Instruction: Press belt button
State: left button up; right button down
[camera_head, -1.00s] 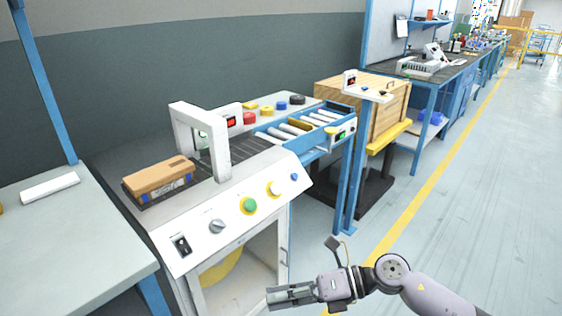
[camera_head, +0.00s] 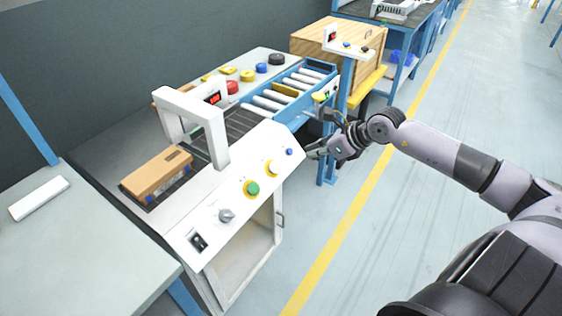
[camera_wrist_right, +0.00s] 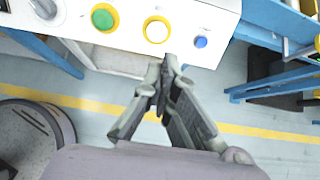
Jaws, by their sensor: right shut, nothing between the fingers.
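The white control panel (camera_head: 208,222) on the belt machine carries a black rocker switch (camera_head: 198,241), a grey knob (camera_head: 226,215), a green button with a yellow ring (camera_head: 252,188), a white button with a yellow ring (camera_head: 271,168) and a small blue button (camera_head: 289,152). In the right wrist view the green button (camera_wrist_right: 104,18), white button (camera_wrist_right: 157,30) and blue button (camera_wrist_right: 201,42) line the panel. My right gripper (camera_head: 312,150) is shut and empty, just right of the panel's blue-button end. In the wrist view its fingertips (camera_wrist_right: 165,62) are below the white and blue buttons, apart from them. My left gripper is not in view.
A brown box (camera_head: 155,174) lies on the belt before the white arch (camera_head: 190,115). A roller conveyor (camera_head: 290,92) extends behind, beside a blue post. A grey table (camera_head: 90,245) stands at left.

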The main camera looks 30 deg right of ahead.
aim_at(277, 166)
jog(key=p+x, duration=0.1)
jog(key=x, duration=1.3)
jog(key=shift+a, duration=0.15)
jog(key=shift+w+f, duration=0.1)
jog(key=shift+f, duration=0.05)
